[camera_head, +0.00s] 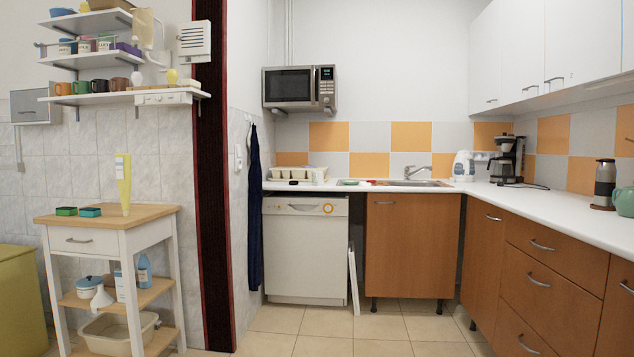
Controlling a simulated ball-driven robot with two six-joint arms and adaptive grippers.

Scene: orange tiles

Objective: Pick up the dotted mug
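Several mugs stand on the wall shelves at the upper left. The lower shelf (150,96) bears an orange mug (63,89), a green mug (81,87) and brownish mugs (118,84). The middle shelf (90,60) bears more mugs or cups, among them a blue one (67,47). They are too small for me to tell which one is dotted. Neither of my grippers is in view.
A white trolley with a wooden top (150,214) stands below the shelves, bearing a yellow bottle (123,180) and sponges (66,211). A dark red post (213,200) stands right of it. Open tiled floor (385,347) lies before the kitchen cabinets.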

